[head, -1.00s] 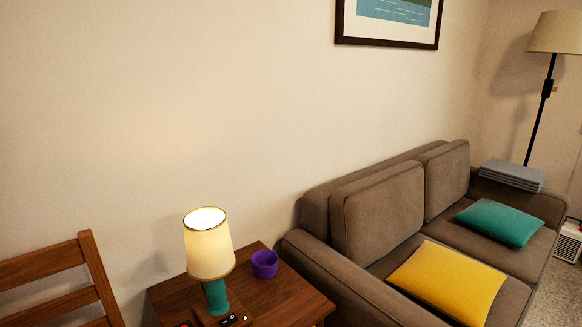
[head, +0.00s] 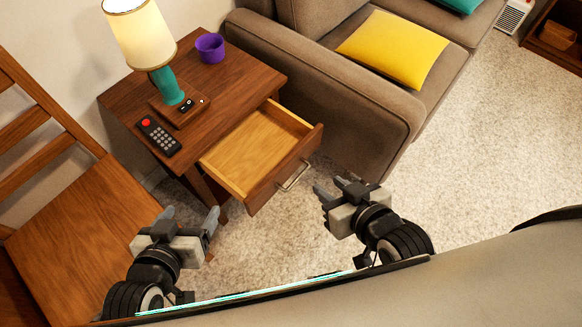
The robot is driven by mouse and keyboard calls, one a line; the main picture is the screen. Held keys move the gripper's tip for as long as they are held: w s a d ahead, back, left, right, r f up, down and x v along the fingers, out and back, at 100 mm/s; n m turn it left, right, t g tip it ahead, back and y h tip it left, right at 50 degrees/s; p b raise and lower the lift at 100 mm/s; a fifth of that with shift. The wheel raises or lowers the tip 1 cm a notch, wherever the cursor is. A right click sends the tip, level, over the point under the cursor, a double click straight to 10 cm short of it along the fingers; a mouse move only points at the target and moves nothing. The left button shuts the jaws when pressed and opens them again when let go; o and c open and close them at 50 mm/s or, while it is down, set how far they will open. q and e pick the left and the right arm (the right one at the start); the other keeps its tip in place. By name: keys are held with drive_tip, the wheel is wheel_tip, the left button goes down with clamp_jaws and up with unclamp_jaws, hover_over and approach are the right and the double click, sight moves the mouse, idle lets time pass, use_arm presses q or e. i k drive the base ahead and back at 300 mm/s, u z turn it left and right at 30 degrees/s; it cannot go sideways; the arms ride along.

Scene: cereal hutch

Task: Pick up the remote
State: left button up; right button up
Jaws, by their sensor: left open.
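The remote (head: 158,136) is dark with a red button and rows of light keys. It lies on the wooden side table (head: 235,72), near its front left edge, beside the lamp base. My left gripper (head: 190,216) is open and empty, below and in front of the table, apart from the remote. My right gripper (head: 335,190) is further right, in front of the open drawer and near the sofa arm. Its fingers look spread apart with nothing between them.
A lamp (head: 168,86) with a teal stem and a purple cup (head: 210,48) stand on the table. Its empty drawer (head: 255,150) is pulled out. A wooden chair (head: 95,235) stands left, a brown sofa (head: 335,85) right. Carpet (head: 450,160) is clear at right.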

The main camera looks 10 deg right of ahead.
sight(169, 146)
drive_tip(key=k, duration=0.75)
drive_tip(key=u, duration=1.4)
drive_tip(key=i, duration=1)
drive_tip(key=z, duration=0.3)
